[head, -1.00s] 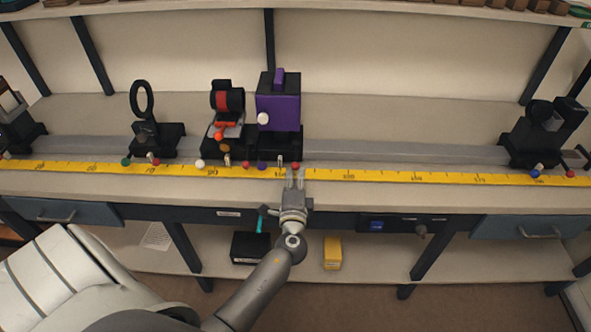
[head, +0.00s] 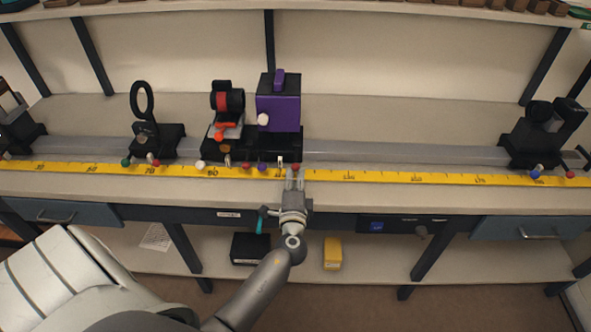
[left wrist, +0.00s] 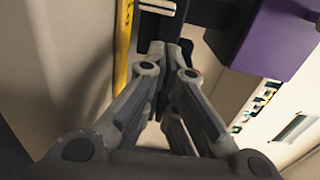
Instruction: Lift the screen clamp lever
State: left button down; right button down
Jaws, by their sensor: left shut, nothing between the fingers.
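A purple and black boxed unit (head: 279,110) with a white knob stands on the rail, and its purple part shows at the upper right of the left wrist view (left wrist: 268,38). A small pale metal lever (head: 281,160) sits at the unit's front foot, with a red ball (head: 296,168) close beside it. A pale metal bar shows at the top of the left wrist view (left wrist: 158,8). My left gripper (head: 294,172) is shut and empty, with its tips just in front of the foot. Whether the tips touch it is unclear. My right gripper is not in view.
A yellow ruler (head: 400,178) runs along the grey rail (head: 400,154). A red and black holder (head: 227,100) stands close left of the purple unit, with a ring holder (head: 143,103) further left. A black mount (head: 540,135) stands far right. The rail between is clear.

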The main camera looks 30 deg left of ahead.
aim_at(295, 167)
pick_arm(q)
jog(key=shift+r, duration=0.1)
jog(key=shift+w+r+p, duration=0.1)
jog(key=shift+r+p, duration=0.45)
jog(key=shift+r, duration=0.1)
jog(key=shift+w+a+r+p, duration=0.1)
jog(key=shift+r+p, duration=0.55)
jog(key=shift+r, duration=0.2)
jog(key=shift+w+a+r+p, duration=0.1)
jog(key=shift+r+p, duration=0.55)
jog(key=shift+r, duration=0.15)
jog(key=shift+f, duration=0.1)
jog(key=shift+s+d+f+b, duration=0.2)
jog(key=shift+s+d+b, duration=0.15)
jog(key=shift+s, duration=0.1)
jog(key=v, duration=0.1)
jog(key=b+v, duration=0.1)
jog(key=v, duration=0.3)
jog(key=shift+f, duration=0.35)
jog(key=shift+s+d, duration=0.25)
jog(key=shift+s, duration=0.2)
